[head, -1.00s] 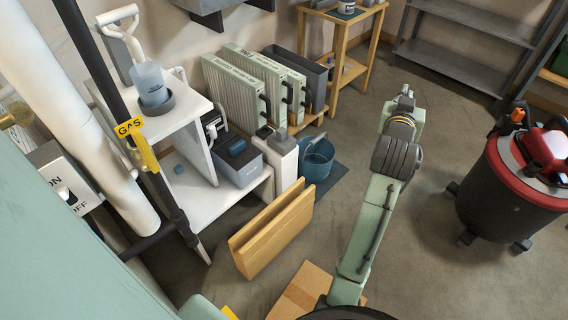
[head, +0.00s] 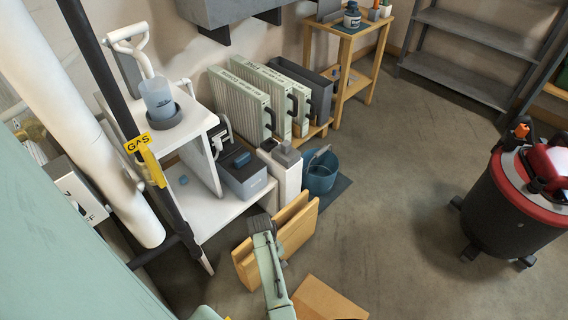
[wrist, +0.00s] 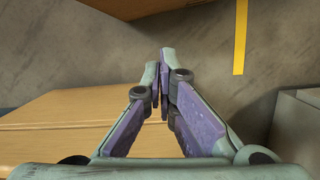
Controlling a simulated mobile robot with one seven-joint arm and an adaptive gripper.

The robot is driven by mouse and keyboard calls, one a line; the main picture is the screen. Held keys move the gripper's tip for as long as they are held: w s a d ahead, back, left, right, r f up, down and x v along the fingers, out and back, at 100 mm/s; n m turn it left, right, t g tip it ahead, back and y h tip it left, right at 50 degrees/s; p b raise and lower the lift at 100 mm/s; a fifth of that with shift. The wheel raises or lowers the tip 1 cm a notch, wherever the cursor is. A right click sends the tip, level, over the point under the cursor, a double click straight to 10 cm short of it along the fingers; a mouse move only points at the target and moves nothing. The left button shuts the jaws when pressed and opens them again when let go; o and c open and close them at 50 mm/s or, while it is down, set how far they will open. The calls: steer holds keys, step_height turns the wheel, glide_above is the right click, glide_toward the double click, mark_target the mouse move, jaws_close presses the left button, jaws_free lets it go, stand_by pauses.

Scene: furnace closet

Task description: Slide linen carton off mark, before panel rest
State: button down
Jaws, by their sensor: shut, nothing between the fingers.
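A brown cardboard carton (head: 328,302), likely the linen carton, lies on the floor at the bottom edge of the head view, partly cut off. I see no readable label on it. In the wrist view a tan carton with a seam (wrist: 50,120) fills the lower left, beside and below my gripper (wrist: 164,55). My gripper is shut and empty, its fingertips together over bare floor just past the carton's edge. Whether it touches the carton I cannot tell. A yellow floor strip (wrist: 240,38), possibly the mark, runs at the upper right. In the head view the gripper is hidden.
A tan slotted wooden stand (head: 288,236), possibly the panel rest, stands behind my arm. A grey box-like thing (wrist: 297,120) is close on the right in the wrist view. A blue bucket (head: 321,172) and red-black vacuum (head: 515,210) stand farther off. Middle floor is clear.

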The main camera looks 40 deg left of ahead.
steer(key=s+d+f, duration=0.1)
steer(key=d+f, duration=0.5)
steer(key=f, duration=0.3)
steer(key=shift+s+p, duration=0.2)
steer(key=shift+p, duration=0.15)
steer(key=shift+d+f, duration=0.1)
steer(key=shift+s+d+p, duration=0.25)
steer(key=shift+d+p, duration=0.25)
steer(key=shift+d, duration=0.55)
steer(key=shift+a, duration=0.1)
